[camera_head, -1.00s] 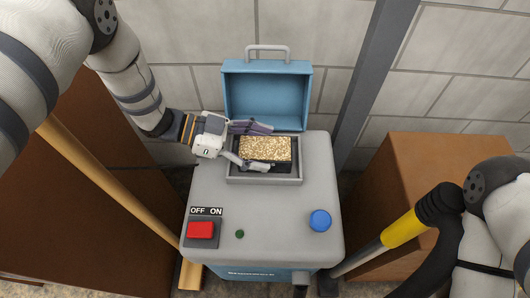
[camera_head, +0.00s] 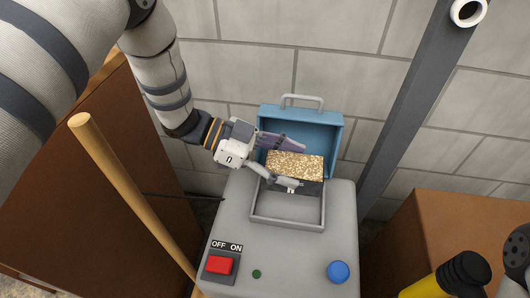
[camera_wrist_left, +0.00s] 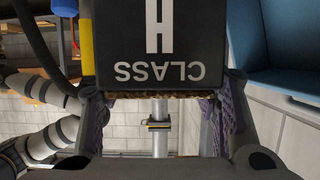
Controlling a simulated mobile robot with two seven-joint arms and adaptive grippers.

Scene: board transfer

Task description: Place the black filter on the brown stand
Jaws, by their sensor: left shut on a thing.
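The filter (camera_head: 295,165) is a block with a speckled gold face in the head view. In the left wrist view its black face (camera_wrist_left: 160,45) carries the letters "CLASS H". My left gripper (camera_head: 287,163) is shut on it, one finger on each side, and holds it above the open recess (camera_head: 290,223) of the grey machine. A brown box-like stand (camera_head: 425,220) is at the lower right, and another brown block (camera_head: 50,170) stands at the left. I cannot tell which is the task's stand.
The machine's blue lid (camera_head: 335,140) stands open behind the filter. A red switch (camera_head: 219,265) and a blue knob (camera_head: 338,271) sit on its top. A wooden pole (camera_head: 125,185) leans at the left. A grey post (camera_head: 405,110) rises at the right.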

